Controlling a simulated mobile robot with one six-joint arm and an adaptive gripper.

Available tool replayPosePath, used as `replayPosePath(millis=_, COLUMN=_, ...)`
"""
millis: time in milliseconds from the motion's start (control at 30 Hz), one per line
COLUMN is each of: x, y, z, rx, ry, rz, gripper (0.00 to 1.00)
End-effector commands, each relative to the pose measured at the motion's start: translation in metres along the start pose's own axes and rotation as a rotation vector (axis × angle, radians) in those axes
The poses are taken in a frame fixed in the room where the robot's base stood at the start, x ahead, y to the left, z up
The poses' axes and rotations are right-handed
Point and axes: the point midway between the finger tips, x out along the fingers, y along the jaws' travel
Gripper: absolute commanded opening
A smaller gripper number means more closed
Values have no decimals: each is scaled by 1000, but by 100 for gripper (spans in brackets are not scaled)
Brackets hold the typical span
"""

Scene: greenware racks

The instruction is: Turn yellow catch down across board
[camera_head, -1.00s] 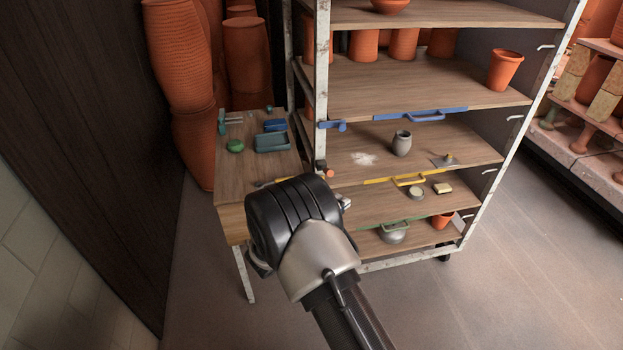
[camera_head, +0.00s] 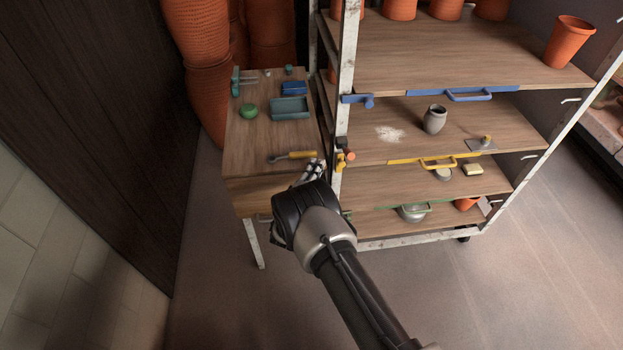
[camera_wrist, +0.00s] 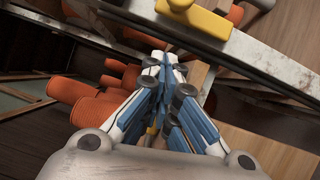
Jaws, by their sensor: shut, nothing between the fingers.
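The yellow catch (camera_head: 341,161) sits on the rack's front left post, beside the left end of the yellow-edged board (camera_head: 425,161). It looks turned along the post, not across the board, and an orange knob is beside it. In the wrist view the yellow catch (camera_wrist: 200,17) shows large at the top edge, on the pale post, partly cut off by the frame. My gripper (camera_head: 314,170) is just left of the post, over the side table's front right corner. In the wrist view my gripper (camera_wrist: 163,64) is shut and empty, its fingertips apart from the catch.
The blue catch (camera_head: 358,100) lies across the board above. The side table (camera_head: 250,155) to the left carries a yellow-handled tool (camera_head: 293,156), a teal tray (camera_head: 290,108) and a green item (camera_head: 248,111). A grey jar (camera_head: 434,120) stands on the shelf. The floor in front is clear.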

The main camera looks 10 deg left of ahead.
Motion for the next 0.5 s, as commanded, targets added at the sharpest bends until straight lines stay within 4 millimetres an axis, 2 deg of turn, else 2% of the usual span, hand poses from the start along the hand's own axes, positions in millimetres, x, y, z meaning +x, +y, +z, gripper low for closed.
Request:
replayPosePath(millis=133, x=27, y=-1, z=1, rx=2, ry=-3, rz=1, gripper=0)
replayPosePath(millis=300, x=16, y=1, z=23, rx=-3, ry=0, rz=-3, gripper=0)
replayPosePath(millis=500, x=10, y=0, z=37, rx=-2, ry=-1, rz=-2, gripper=0)
